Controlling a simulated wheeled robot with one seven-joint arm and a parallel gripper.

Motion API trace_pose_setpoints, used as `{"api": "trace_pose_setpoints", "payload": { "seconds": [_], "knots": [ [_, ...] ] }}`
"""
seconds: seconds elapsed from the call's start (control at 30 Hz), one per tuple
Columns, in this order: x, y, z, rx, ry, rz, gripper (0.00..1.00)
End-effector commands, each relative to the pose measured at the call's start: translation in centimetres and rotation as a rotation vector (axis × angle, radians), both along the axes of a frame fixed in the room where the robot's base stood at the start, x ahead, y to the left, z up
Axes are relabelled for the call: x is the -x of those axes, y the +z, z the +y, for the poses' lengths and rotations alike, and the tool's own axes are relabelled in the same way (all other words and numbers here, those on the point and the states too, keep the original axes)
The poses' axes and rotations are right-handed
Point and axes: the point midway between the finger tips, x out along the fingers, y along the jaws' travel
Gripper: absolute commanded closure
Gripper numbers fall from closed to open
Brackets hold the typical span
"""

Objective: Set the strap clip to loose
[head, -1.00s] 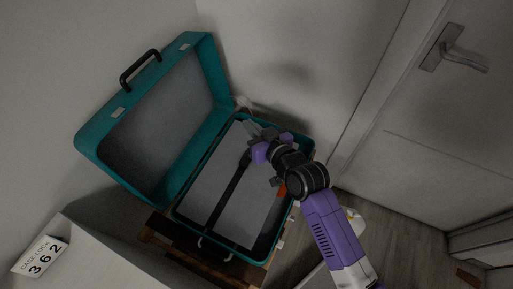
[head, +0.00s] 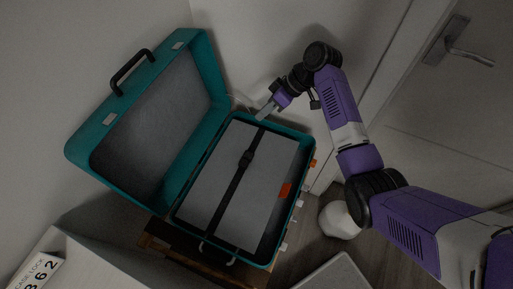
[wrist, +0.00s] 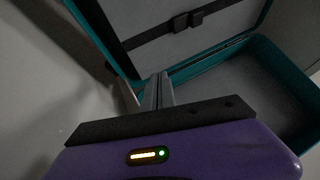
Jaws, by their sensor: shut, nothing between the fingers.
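The strap clip (head: 246,160) is a small dark buckle on a black strap (head: 225,203) that runs across the grey panel inside the open teal case (head: 298,213). The clip also shows in the wrist view (wrist: 188,21), near the top. Its setting is too small to read. My gripper (head: 264,113) is at the case's far edge, beyond the strap's upper end and apart from the clip. In the wrist view its two fingers (wrist: 159,91) are together with nothing between them, close to the teal rim.
The case lid (head: 160,125) stands open at the left, beside the wall. A white sign (head: 40,272) lies at lower left. A white rounded object (head: 338,220) is on the floor, and a door (head: 460,130) is at right.

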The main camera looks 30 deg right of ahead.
Motion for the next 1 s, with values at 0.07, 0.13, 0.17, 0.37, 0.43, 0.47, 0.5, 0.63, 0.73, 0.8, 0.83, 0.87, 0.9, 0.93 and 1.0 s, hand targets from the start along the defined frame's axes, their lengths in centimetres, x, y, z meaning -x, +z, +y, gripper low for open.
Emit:
{"api": "trace_pose_setpoints", "payload": {
  "seconds": [0.07,0.13,0.17,0.37,0.43,0.47,0.5,0.63,0.73,0.8,0.83,0.87,0.9,0.93,1.0],
  "knots": [
    [2.3,-1.0,1.1,-0.030,0.082,0.064,1.00],
    [3.8,-1.1,1.6,-0.049,0.143,0.097,1.00],
    [4.2,-1.1,1.8,-0.054,0.165,0.106,1.00],
    [5.9,-0.9,2.1,-0.062,0.249,0.128,1.00],
    [5.8,-0.9,2.1,-0.061,0.253,0.124,1.00],
    [5.8,-0.9,2.1,-0.061,0.253,0.123,1.00],
    [5.8,-0.9,2.1,-0.061,0.253,0.123,1.00],
    [5.8,-0.9,2.1,-0.061,0.251,0.123,1.00],
    [5.8,-1.1,2.2,-0.061,0.251,0.123,1.00],
    [5.8,-1.4,2.4,-0.061,0.251,0.124,1.00],
    [5.8,-1.6,2.6,-0.061,0.251,0.124,1.00],
    [5.8,-1.9,2.8,-0.061,0.251,0.124,1.00],
    [5.8,-2.3,3.1,-0.061,0.251,0.125,1.00],
    [5.8,-2.7,3.4,-0.061,0.251,0.125,1.00],
    [5.8,-3.6,4.2,-0.062,0.251,0.127,1.00]
  ]
}}
